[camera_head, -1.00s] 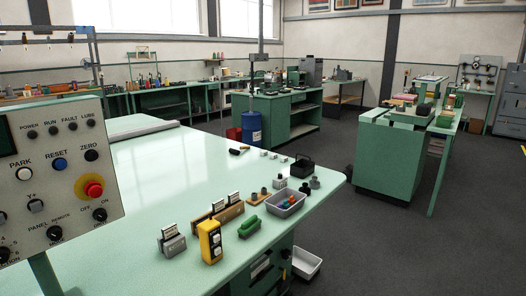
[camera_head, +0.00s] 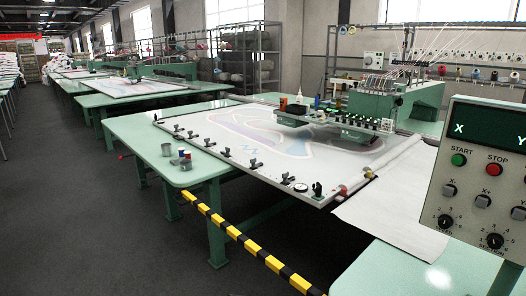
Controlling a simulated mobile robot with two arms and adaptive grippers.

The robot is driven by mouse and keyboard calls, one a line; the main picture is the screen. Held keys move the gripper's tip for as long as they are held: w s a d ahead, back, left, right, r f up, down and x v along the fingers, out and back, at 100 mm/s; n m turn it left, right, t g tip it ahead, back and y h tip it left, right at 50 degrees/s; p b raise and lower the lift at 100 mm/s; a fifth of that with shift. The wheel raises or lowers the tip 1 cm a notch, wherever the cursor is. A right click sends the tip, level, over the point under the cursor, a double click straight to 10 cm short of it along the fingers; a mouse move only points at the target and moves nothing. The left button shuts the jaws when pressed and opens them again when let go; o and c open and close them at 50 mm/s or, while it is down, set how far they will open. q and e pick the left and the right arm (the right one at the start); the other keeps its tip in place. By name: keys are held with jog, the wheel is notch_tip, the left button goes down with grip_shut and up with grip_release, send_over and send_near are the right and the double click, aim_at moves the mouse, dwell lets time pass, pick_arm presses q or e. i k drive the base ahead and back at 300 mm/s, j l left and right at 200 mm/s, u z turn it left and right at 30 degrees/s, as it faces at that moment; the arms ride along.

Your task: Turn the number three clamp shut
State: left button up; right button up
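A white cloth with a faint coloured line pattern (camera_head: 215,133) is stretched in a frame on the green machine table (camera_head: 140,138). Several small black clamps stand along the frame's near edge, among them one near the left end (camera_head: 177,129), one in the middle (camera_head: 227,152) and one near the right end (camera_head: 317,189). No clamp numbers can be read, so I cannot tell which is number three. The clamps are too small to tell which are open or shut. Neither of my grippers is in view.
A control panel (camera_head: 478,205) stands close at the right. A yellow and black striped bar (camera_head: 236,236) runs along the table's near side. Small cups (camera_head: 184,162) sit on the table's left corner. A green tufting head (camera_head: 385,105) stands behind the cloth. The floor at left is clear.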

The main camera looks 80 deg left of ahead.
aim_at(228, 150)
jog(key=u, duration=3.05)
jog(key=i+j, duration=0.25)
jog(key=i+j+z, duration=0.15)
jog(key=j, duration=0.3)
jog(key=i+j, duration=0.35)
